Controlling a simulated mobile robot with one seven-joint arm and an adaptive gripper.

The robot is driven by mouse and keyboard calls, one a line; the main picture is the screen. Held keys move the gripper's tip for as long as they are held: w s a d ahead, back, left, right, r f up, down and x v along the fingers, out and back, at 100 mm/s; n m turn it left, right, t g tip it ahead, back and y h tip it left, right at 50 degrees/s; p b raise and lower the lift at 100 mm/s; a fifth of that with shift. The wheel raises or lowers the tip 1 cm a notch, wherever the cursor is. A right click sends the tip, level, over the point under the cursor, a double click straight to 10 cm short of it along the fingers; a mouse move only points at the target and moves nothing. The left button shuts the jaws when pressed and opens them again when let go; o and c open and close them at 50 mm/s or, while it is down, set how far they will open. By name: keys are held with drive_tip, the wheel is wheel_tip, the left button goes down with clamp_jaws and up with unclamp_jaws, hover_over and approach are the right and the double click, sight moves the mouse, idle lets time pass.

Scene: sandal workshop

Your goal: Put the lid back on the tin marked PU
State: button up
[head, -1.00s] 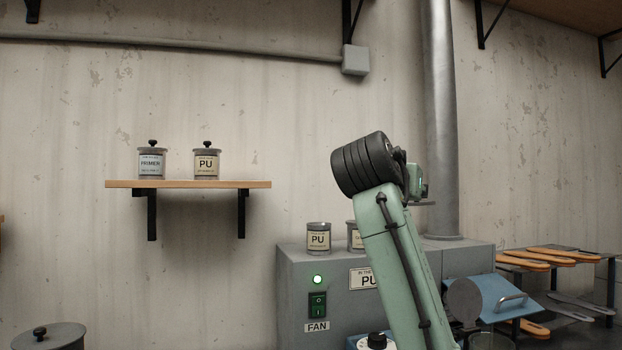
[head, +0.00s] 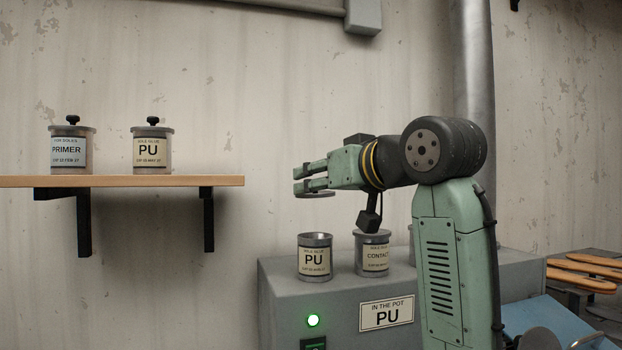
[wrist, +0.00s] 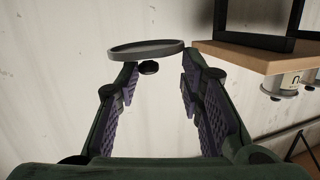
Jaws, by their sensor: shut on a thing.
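My gripper (head: 312,180) points left above the grey cabinet, shut on a grey round lid (head: 315,194). The lid lies roughly level just under the fingertips. In the wrist view, the lid (wrist: 147,50) and its dark knob (wrist: 149,68) show at my gripper's fingertips (wrist: 160,80); the picture is upside down. An open tin marked PU (head: 315,262) stands on the cabinet below and apart from the lid, its rim bare. Another tin marked PU (head: 151,150) stands on the wall shelf with a knobbed lid on it.
A tin marked CONTACT (head: 373,258) stands close right of the open tin; part of my arm hangs just above it. A tin marked PRIMER (head: 72,152) is on the shelf (head: 120,181). The cabinet (head: 290,300) has a sign reading PU. A metal pipe (head: 473,70) rises behind my arm.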

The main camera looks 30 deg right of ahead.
wheel_tip(320, 180, down, 6)
drive_tip(key=b, duration=0.1)
drive_tip(key=shift+b, duration=0.35)
drive_tip(key=shift+s+a, duration=0.15)
drive_tip(key=shift+s, duration=0.05)
idle(1.5)
drive_tip(key=shift+f, duration=0.25)
drive_tip(key=shift+c, duration=0.2)
idle(1.1)
drive_tip(key=o, duration=1)
drive_tip(key=shift+c, duration=0.2)
drive_tip(key=shift+o, duration=0.6)
drive_tip(key=o, duration=0.4)
drive_tip(key=shift+c, duration=0.2)
